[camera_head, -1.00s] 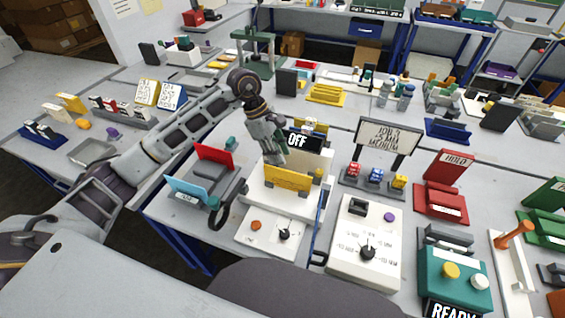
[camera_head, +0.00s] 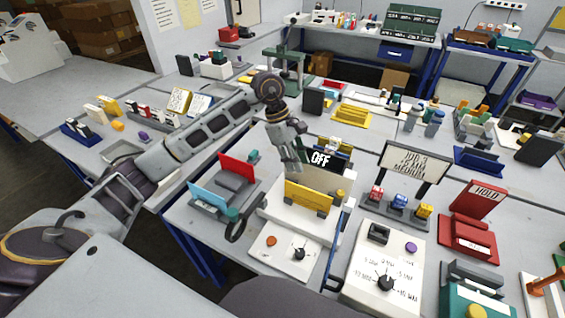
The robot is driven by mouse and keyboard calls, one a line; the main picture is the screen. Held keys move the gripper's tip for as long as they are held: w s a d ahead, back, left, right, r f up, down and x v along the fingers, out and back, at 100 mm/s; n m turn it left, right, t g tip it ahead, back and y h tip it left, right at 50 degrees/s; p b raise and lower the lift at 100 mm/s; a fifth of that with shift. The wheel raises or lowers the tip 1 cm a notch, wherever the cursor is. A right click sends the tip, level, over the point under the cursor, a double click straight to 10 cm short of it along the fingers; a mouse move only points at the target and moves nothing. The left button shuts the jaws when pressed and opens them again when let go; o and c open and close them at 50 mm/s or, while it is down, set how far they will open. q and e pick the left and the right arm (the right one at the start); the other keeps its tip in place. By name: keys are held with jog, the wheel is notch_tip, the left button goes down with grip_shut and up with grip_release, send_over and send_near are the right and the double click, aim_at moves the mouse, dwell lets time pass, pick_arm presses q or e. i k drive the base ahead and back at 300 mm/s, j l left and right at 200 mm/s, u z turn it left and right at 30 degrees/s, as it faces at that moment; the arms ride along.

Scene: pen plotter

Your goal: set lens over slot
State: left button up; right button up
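A white machine (camera_head: 278,212) with an upright yellow plate (camera_head: 308,198) and a black OFF sign (camera_head: 320,158) stands on the middle table. A dark loop-shaped object (camera_head: 236,228) at its left front edge may be the lens; I cannot tell for sure. I cannot make out a slot with certainty. My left gripper (camera_head: 293,164) points down just behind the yellow plate, left of the OFF sign. Its fingers are too small and too close together to tell if they are open or hold something. My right gripper is not in view.
A grey tray with red (camera_head: 237,167) and light-blue (camera_head: 212,200) upright panels stands left of the machine. A white dial box (camera_head: 384,268), a sign board (camera_head: 412,168) and a red HOLD stand (camera_head: 468,232) are to the right. My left arm reaches across the tables.

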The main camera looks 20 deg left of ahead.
aim_at(232, 214)
jog(key=u, duration=1.2)
